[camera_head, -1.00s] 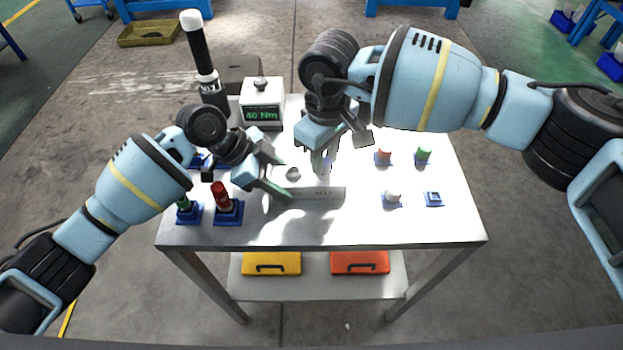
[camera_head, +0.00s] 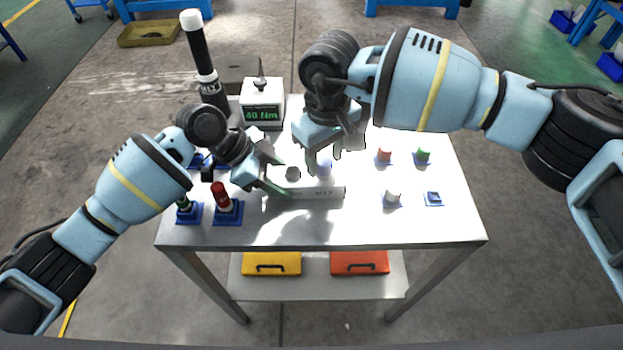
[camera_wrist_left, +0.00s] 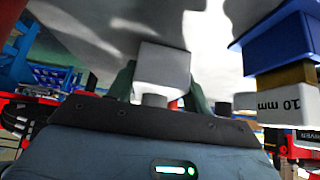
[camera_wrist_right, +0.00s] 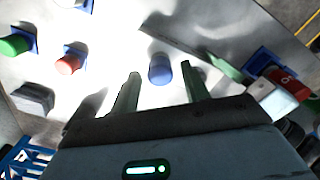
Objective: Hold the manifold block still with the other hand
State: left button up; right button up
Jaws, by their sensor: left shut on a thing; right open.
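The manifold block (camera_head: 312,192) is a pale metal bar lettered on its front, lying on the table. My left gripper (camera_head: 272,180) is shut on its left end. In the left wrist view the block's pale end (camera_wrist_left: 162,68) sits between the green fingers. My right gripper (camera_head: 325,158) is open above the block's right part. In the right wrist view a blue-topped plug (camera_wrist_right: 160,68) stands between its spread fingers, apart from both. A round grey fitting (camera_head: 293,174) is on the block left of the plug.
A tester (camera_head: 262,113) reading 40 Nm and a tall black-and-white tool (camera_head: 205,75) stand at the back left. Blue holders with red (camera_head: 221,195) and green parts are at left. Small coloured caps (camera_head: 384,156) sit at right.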

jog(key=m, duration=0.3)
jog(key=m, duration=0.3)
jog(key=shift+m, duration=1.3)
jog(key=m, duration=0.3)
jog(key=shift+m, duration=1)
